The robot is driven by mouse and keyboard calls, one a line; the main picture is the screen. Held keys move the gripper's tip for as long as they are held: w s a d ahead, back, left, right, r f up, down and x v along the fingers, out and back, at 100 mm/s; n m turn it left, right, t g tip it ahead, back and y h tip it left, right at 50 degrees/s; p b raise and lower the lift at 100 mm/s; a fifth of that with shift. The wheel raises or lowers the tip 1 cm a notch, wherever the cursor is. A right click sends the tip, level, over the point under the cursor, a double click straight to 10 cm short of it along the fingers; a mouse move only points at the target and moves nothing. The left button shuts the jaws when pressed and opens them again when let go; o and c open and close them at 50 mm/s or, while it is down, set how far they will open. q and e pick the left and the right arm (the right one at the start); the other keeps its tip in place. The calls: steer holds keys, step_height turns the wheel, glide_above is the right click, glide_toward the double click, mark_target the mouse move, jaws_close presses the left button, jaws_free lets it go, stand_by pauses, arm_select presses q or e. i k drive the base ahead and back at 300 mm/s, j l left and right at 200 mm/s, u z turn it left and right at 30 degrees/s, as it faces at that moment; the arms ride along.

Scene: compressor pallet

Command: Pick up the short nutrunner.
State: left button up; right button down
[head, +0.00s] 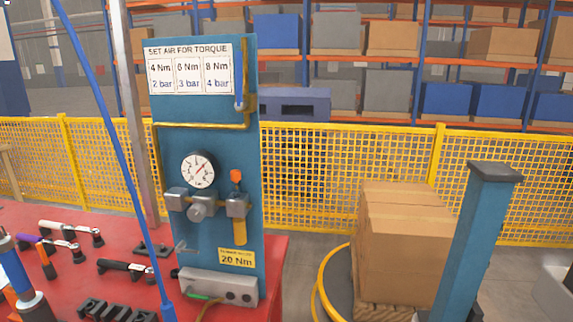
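I cannot pick out the short nutrunner for certain. On the red table lie several wrench-like tools: one with a white handle (60,226), one with a purple handle (28,240) and one with a black handle (116,265). A blue hose (103,130) runs from the top left down to the table's front. Neither of my grippers is in view.
A blue panel (218,130) with a gauge (197,170) and valve stands on the red table (70,290). A dark slotted block (110,310) lies in front. Right are stacked cartons (405,250), a blue post (475,240) and a yellow fence (320,165).

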mark_target(30, 300)
steer(key=u, duration=1.75)
steer(key=j, duration=0.05)
